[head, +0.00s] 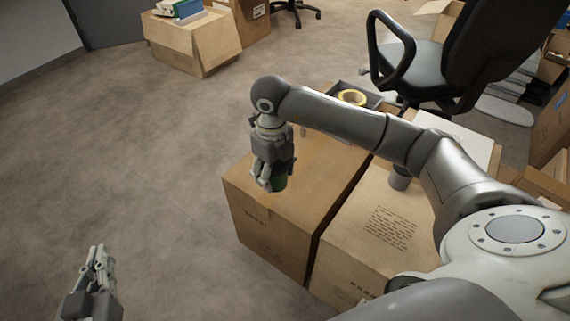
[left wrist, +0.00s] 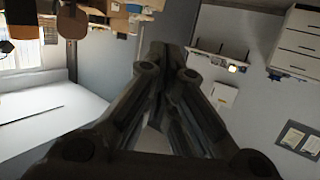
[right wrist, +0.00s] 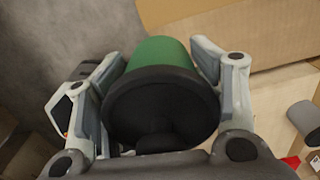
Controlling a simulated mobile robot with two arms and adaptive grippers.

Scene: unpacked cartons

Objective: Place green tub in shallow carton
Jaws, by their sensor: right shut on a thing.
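The green tub (head: 279,183) is in my right gripper (head: 268,182), above the left cardboard carton, near its left edge. In the right wrist view the tub (right wrist: 160,52) has a green body and a black end facing the camera, with my right gripper's fingers (right wrist: 160,70) shut on its two sides. I cannot tell from the head view whether the tub touches the carton top. My left gripper (head: 98,252) is over bare floor at lower left; its fingers (left wrist: 166,50) are together and empty. I cannot clearly identify a shallow carton; my right arm hides part of the carton tops.
Two large cartons, left (head: 262,225) and right (head: 345,262), stand side by side. An office chair (head: 425,75) stands behind. The floor at left is clear.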

